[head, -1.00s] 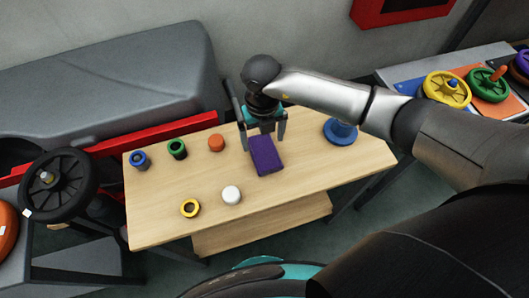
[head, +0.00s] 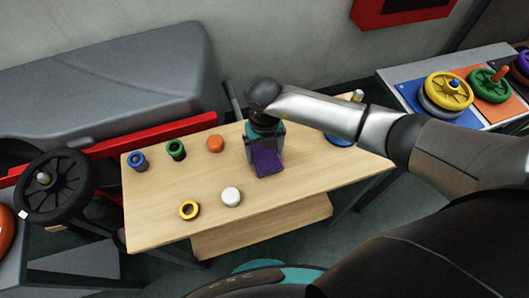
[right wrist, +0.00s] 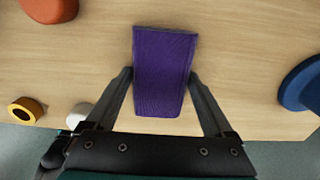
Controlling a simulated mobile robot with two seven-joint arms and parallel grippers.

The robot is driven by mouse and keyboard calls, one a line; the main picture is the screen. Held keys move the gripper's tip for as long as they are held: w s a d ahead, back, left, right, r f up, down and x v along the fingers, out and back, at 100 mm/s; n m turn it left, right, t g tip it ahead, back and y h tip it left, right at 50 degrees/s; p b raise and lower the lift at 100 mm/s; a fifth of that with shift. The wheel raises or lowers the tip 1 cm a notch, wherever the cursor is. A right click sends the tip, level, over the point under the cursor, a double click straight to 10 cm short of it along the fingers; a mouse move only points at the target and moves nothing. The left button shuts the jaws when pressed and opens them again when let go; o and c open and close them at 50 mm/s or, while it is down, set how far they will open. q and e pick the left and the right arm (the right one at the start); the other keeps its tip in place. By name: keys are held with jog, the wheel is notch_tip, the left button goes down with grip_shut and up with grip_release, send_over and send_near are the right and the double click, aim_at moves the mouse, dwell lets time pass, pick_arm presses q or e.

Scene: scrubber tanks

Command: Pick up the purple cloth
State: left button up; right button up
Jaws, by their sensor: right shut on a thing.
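The purple cloth (head: 267,162) is a folded rectangular block on the wooden table (head: 165,210). My right gripper (head: 265,150) is above its far part, pointing down, with the cloth between its fingers. In the right wrist view the cloth (right wrist: 163,70) lies between the two dark fingers of the right gripper (right wrist: 162,88), which are shut on its sides. The cloth seems to be at table height; I cannot tell whether it is lifted. My left gripper is not in view.
On the table stand a blue ring (head: 138,162), a green ring (head: 176,150), an orange cap (head: 215,143), a yellow ring (head: 188,210) and a white cap (head: 231,196). A blue round piece (head: 339,140) is partly behind my arm. A side table with wheels (head: 448,92) is at right.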

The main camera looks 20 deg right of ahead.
aim_at(265, 152)
jog(key=c, duration=0.4)
jog(key=shift+r, duration=0.1)
notch_tip(265, 152, up, 20)
jog(key=p, duration=0.3)
jog(key=shift+p, duration=0.3)
jog(key=o, duration=0.8)
jog(key=c, duration=0.6)
